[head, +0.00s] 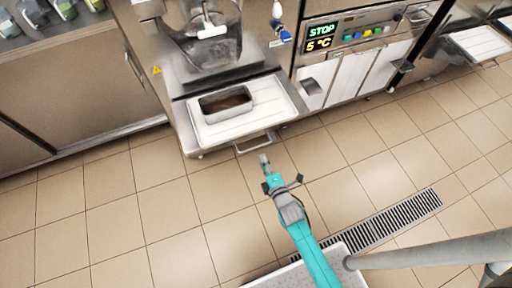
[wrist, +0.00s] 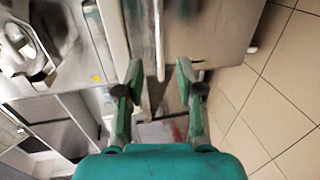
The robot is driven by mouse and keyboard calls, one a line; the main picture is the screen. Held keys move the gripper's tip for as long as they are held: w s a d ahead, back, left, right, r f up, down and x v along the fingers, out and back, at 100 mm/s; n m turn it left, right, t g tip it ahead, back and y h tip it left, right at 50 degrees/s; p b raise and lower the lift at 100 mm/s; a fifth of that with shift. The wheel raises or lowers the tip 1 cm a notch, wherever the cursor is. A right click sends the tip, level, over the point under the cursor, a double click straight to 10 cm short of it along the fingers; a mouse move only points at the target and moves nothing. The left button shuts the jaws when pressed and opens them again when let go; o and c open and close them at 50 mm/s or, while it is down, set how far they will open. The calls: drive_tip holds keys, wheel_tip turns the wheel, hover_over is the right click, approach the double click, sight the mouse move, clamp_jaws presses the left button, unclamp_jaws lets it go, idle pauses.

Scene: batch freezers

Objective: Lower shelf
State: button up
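The batch freezer's shelf (head: 282,98) is a pale, flat surface low on the machine's front. A metal pan (head: 252,105) with a dark brown inside sits on it. A thin metal handle (head: 243,151) sticks out at the shelf's front edge. My gripper (head: 264,160) is just in front of this handle, over the floor. In the wrist view my gripper (wrist: 159,75) is open, its two teal fingers apart. A thin light bar, seemingly the handle (wrist: 159,40), shows beyond and between the fingertips. I cannot tell whether they touch it.
A control panel (head: 345,37) reading STOP and 5 °C is on the freezer to the right. A steel cabinet (head: 75,90) stands at the left. A floor drain grate (head: 400,220) lies at the lower right. The tiled floor (head: 130,220) at left is clear.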

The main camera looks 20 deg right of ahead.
sight(256, 147)
drive_tip(key=x, duration=0.9)
clamp_jaws()
